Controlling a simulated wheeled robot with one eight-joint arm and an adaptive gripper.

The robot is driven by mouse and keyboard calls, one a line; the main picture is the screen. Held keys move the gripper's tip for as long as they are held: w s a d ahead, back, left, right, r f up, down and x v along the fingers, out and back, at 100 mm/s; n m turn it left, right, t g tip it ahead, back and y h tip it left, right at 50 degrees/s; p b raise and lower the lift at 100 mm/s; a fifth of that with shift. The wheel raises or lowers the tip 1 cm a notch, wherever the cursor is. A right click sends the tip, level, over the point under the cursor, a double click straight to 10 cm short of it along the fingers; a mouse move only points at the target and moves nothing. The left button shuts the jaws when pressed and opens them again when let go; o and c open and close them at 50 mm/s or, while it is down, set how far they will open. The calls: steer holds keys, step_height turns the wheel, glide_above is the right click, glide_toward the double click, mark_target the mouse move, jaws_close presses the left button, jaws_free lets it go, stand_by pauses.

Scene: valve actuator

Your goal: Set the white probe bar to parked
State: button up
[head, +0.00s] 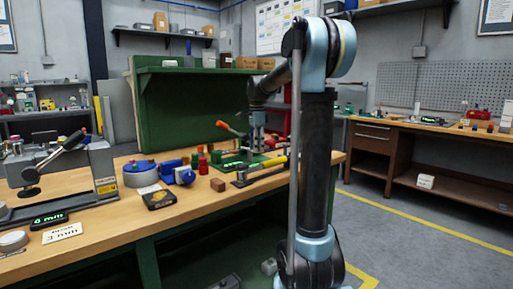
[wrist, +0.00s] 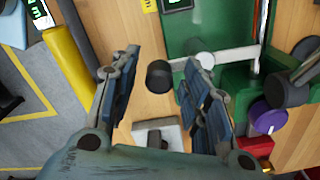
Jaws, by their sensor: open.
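In the wrist view a white bar (wrist: 222,56) runs across the green fixture (wrist: 200,28), and its left end meets a black round knob (wrist: 159,76). I take this as the white probe bar; a grey cylinder covers part of it. My gripper (wrist: 158,72) is open, with one finger on each side of the knob. I see no finger contact, and cannot tell the height gap. In the head view my gripper (head: 258,138) is above the green fixture (head: 238,161) on the bench; the bar is not clear there.
An orange-handled lever (head: 229,128) stands left of my gripper. A yellow bar (wrist: 69,55), a white block with a dark top (wrist: 172,133) and a purple disc (wrist: 269,117) lie around it. Blue parts (head: 176,172) and a brown block (head: 217,184) sit on the bench (head: 205,205).

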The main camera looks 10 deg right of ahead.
steer(key=shift+c, duration=0.4)
jaws_close()
steer(key=shift+w+d, duration=0.1)
steer(key=n, duration=0.2)
steer(key=w+d+n, duration=0.1)
steer(key=n, duration=0.2)
steer(key=w+n, duration=0.1)
steer(key=n, duration=0.1)
steer(key=shift+w+d, duration=0.25)
steer(key=shift+d, duration=0.15)
steer(key=n, duration=0.1)
steer(key=w+n, duration=0.1)
steer(key=n, duration=0.2)
steer(key=shift+w+d, duration=0.1)
steer(key=shift+w, duration=0.15)
steer(key=shift+w+n, duration=0.3)
steer(key=shift+n, duration=0.4)
steer(key=shift+w+n, duration=0.3)
steer(key=shift+n, duration=0.4)
steer(key=shift+w, duration=0.1)
